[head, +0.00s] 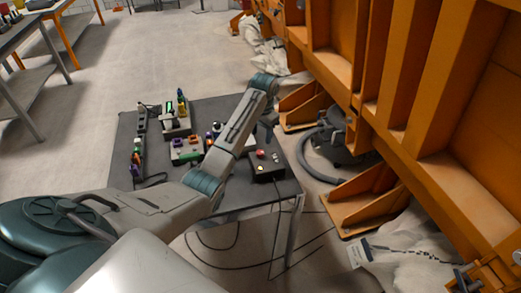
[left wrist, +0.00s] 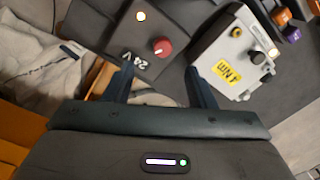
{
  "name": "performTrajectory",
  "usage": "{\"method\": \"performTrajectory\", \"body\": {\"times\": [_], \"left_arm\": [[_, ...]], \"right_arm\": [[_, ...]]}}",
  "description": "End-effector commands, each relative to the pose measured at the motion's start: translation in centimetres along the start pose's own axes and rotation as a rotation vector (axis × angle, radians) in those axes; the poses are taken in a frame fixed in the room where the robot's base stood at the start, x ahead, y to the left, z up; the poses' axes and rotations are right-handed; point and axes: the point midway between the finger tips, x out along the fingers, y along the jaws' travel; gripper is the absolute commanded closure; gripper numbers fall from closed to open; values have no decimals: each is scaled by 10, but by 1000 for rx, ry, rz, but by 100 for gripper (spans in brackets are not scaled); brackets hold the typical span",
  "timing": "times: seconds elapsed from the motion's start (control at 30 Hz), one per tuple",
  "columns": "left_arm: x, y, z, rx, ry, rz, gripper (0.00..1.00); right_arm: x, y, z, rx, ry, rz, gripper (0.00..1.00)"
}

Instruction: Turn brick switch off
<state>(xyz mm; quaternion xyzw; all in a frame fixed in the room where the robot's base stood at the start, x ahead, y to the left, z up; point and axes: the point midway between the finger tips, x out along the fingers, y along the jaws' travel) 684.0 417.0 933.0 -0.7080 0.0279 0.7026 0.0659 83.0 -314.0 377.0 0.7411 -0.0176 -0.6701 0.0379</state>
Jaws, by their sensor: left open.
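A black box (left wrist: 110,30) marked "24 V" shows in the left wrist view, with a red knob (left wrist: 161,47) and a lit lamp (left wrist: 141,16) on its top. In the head view a black box (head: 266,174) with a red knob (head: 260,154) sits at the right end of the grey table, likely the same one. My left gripper (left wrist: 163,72) is open and empty. Its two fingers frame the red knob from below in the wrist picture; I see no contact. In the head view my left gripper (head: 269,121) is partly hidden behind its arm. My right gripper is not in view.
A light grey unit (left wrist: 235,55) with a yellow label and a lit lamp stands right of the black box. Several small coloured devices (head: 186,150) crowd the table (head: 222,105). A large orange steel frame (head: 400,140) rises at the right.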

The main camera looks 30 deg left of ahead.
Motion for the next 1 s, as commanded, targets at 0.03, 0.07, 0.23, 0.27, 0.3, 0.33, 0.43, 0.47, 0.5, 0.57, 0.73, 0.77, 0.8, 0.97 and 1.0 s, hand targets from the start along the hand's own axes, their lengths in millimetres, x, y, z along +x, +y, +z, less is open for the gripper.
{"method": "performTrajectory", "body": {"times": [0.03,0.07,0.23,0.27,0.3,0.33,0.43,0.47,0.5,0.57,0.73,0.77,0.8,0.97,1.0], "left_arm": [[-6,-4,-4,-2,-2,5,50],[-8,-5,-5,-3,-4,7,50],[0,-6,-7,-2,-9,13,50],[4,-6,-7,-2,-10,13,50],[11,-6,-6,-2,-10,13,50],[16,-6,-6,-2,-11,13,50],[36,-5,-6,-2,-10,13,50],[41,-5,-6,-1,-11,13,50],[49,-5,-6,-2,-10,13,50],[60,-5,-6,-2,-10,13,50],[84,-5,-6,-2,-7,12,50],[88,-5,-6,-2,-7,12,50],[91,-5,-6,-2,-7,12,50],[97,-5,-6,-2,-6,11,50],[97,-5,-6,-2,-5,10,50]], "right_arm": [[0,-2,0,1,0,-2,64],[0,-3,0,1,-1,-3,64],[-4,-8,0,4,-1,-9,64],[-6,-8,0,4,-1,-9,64],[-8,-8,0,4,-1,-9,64],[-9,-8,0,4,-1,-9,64],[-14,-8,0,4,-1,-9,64],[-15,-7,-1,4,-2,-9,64],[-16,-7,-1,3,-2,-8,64],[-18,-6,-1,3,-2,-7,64],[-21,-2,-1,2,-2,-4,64],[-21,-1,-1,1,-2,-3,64],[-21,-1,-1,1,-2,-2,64],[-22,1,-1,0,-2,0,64],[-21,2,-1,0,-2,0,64]]}}
